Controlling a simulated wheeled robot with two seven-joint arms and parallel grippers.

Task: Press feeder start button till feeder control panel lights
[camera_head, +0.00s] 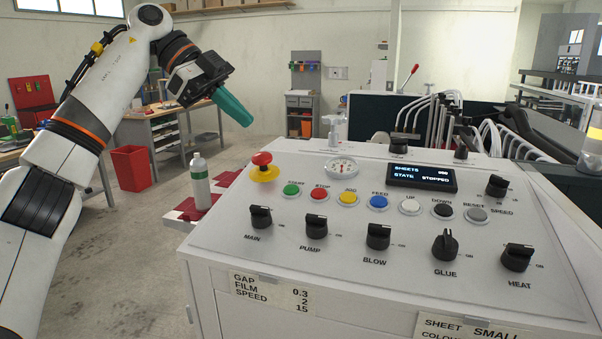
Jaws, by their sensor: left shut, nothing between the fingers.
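The control panel (340,240) is a pale sloped console. A row of labelled buttons includes a green START button (291,190), a red STOP button (318,194), a yellow one (347,198) and a blue FEED button (378,202). The dark display (421,178) is lit and reads SHEETS with a small number and STATE STOPPED. My left gripper (246,119) has teal fingers, is shut and empty, and hangs in the air up and left of the green button, apart from the panel. My right gripper is out of view.
A red mushroom button (262,166) on a yellow base stands at the panel's upper left. Black knobs (378,236) line the front. A bottle (199,182) stands beside the panel's left edge. A gauge (341,168) and a spray bottle (337,131) are behind the buttons.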

